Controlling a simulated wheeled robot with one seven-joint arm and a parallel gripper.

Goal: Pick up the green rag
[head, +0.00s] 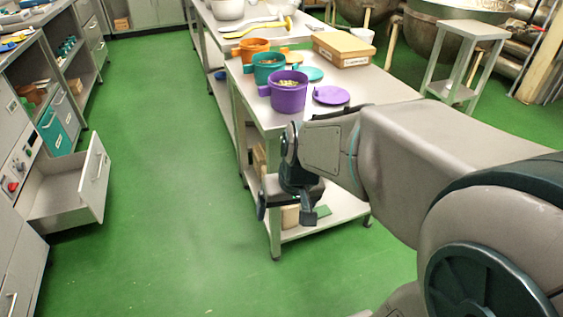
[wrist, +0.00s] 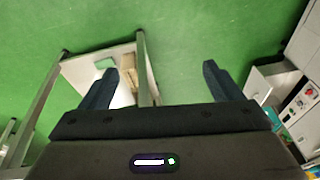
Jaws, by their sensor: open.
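A small flat green piece, which looks like the green rag (head: 323,211), lies on the lower shelf (head: 345,205) of the metal table. It also shows in the wrist view (wrist: 105,63), left of and beyond my left fingertip. My gripper (head: 286,212) hangs at the table's near end, pointing down, and partly hides the lower shelf. In the wrist view my gripper (wrist: 160,72) has its two fingers wide apart with nothing between them but a table leg and floor farther down. The gripper is apart from the rag.
On the tabletop stand purple (head: 289,91), teal (head: 268,69) and orange (head: 254,51) pots, a purple lid (head: 331,95) and a cardboard box (head: 343,49). Brown blocks (head: 290,216) sit on the lower shelf. An open drawer (head: 75,185) juts out at left. The green floor between is clear.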

